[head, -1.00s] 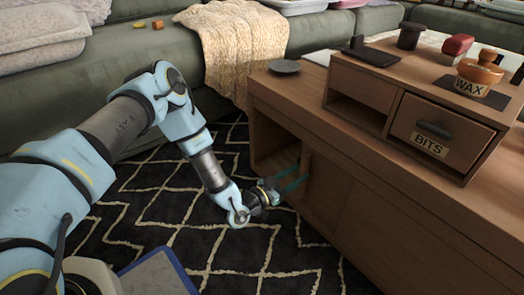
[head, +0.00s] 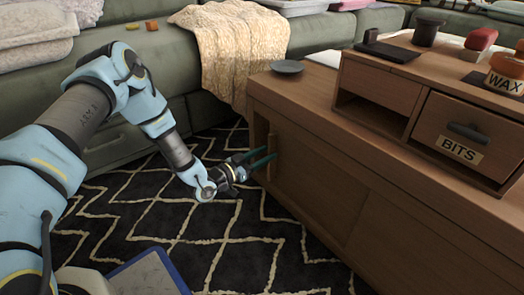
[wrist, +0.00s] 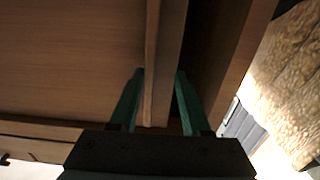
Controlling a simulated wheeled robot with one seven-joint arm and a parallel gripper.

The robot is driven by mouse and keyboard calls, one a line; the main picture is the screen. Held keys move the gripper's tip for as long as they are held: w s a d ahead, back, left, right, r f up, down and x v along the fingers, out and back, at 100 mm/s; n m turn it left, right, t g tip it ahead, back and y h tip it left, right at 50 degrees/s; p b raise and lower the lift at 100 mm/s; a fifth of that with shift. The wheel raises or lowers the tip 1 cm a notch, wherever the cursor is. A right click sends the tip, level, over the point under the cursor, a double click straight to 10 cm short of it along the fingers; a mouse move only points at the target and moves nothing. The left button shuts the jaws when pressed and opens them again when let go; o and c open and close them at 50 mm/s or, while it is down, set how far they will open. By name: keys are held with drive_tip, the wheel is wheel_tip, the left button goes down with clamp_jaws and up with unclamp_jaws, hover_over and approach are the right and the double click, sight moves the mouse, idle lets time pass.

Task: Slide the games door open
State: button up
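The games door (head: 310,178) is a plain wooden sliding panel in the front of the low cabinet, at the middle right of the head view. Its upright wooden handle (head: 272,151) is near the cabinet's left end. A narrow dark opening (wrist: 207,55) shows beside the door edge in the wrist view. My gripper (head: 264,157) is at the handle. In the wrist view its green fingers (wrist: 158,78) stand one on each side of the upright handle strip (wrist: 168,60), which fills the gap between them. No games label is visible.
On the cabinet top (head: 300,93) stand a grey dish (head: 287,67) and a wooden organiser with a BITS drawer (head: 463,138). A green sofa (head: 150,62) with a cream throw (head: 232,45) is behind. Patterned rug (head: 235,225) lies clear in front of the cabinet.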

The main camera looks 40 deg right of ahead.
drive_tip(key=shift+w, duration=0.2)
drive_tip(key=a+p, duration=0.3)
drive_tip(key=a, duration=0.9)
drive_tip(key=shift+w+a, duration=0.2)
drive_tip(key=shift+w, duration=0.15)
idle(0.8)
drive_tip(key=shift+r+p, duration=0.15)
drive_tip(key=shift+p, duration=0.3)
